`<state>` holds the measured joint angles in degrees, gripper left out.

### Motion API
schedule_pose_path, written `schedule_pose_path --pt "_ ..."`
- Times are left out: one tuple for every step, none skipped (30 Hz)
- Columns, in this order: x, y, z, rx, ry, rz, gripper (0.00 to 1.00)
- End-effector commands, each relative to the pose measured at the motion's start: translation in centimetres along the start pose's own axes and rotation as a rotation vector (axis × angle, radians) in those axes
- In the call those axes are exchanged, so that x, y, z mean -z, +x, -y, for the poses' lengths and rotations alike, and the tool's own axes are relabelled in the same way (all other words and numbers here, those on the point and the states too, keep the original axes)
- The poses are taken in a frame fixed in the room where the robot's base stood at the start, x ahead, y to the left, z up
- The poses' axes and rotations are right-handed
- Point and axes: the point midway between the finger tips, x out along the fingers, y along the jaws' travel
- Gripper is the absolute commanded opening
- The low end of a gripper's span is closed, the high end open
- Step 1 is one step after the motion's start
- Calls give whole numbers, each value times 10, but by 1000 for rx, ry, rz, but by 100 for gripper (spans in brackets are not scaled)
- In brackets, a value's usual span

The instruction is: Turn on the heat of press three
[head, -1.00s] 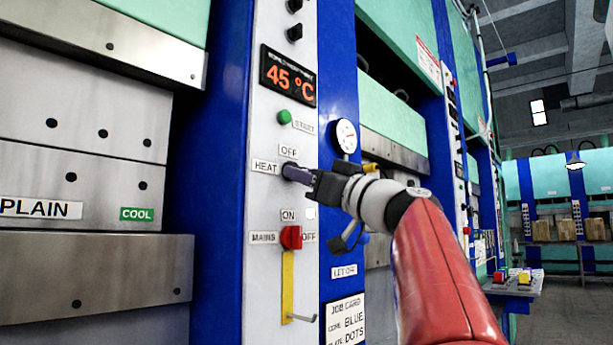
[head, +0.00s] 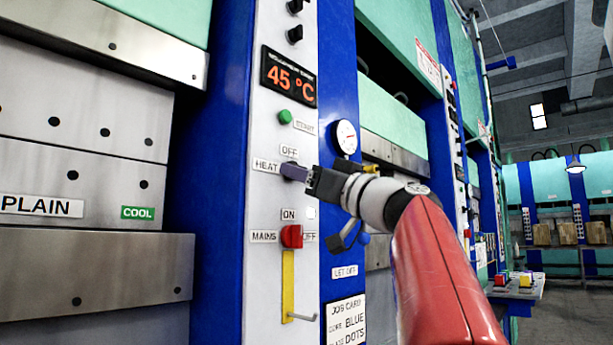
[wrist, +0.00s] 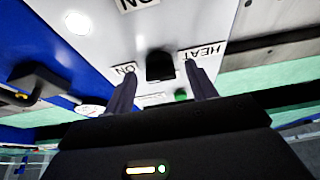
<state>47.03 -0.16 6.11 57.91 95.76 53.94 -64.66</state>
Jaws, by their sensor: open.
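The heat switch is a black knob (wrist: 160,66) on a white control panel (head: 270,205), beside the HEAT label (head: 265,167). The OFF label (head: 289,151) is above it and the ON label (head: 288,214) below. My gripper (head: 292,172) is at the knob in the head view and hides it there. In the wrist view my open fingers (wrist: 160,88) point at the panel, one to each side of the knob. I cannot tell whether they touch it or which way it is turned. No press number is readable.
The display (head: 288,76) reads 45 °C. A green START button (head: 285,117) is above the switch. A red MAINS switch (head: 291,236) with a yellow lever (head: 288,285) is below. A gauge (head: 345,138) is on the blue column to the right.

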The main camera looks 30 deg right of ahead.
Motion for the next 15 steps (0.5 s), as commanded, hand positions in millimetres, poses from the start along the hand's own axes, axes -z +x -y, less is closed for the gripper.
schedule_pose_path --pt "-2 -5 0 -1 -1 0 56" --pt "-2 -8 0 -1 -1 0 56" --pt "-3 -14 0 -2 -2 -1 56" --pt "-3 -20 0 -3 -2 0 56" --pt "-4 -25 0 -2 -3 0 56" --pt "-4 -32 0 -3 -3 0 56" --pt "-4 -38 0 -3 -3 0 56" --pt "-4 -43 0 -3 -3 -1 56" --pt "-4 -50 0 -3 -3 0 56" --pt "-4 -54 0 -3 -2 0 56" --pt "-3 -59 0 -3 -1 0 56" --pt "-3 -64 0 -2 -1 0 56" --pt "-2 -67 0 -2 0 0 56" --pt "-2 -70 0 -2 0 0 56" --pt "-2 -73 0 -2 -1 0 56"
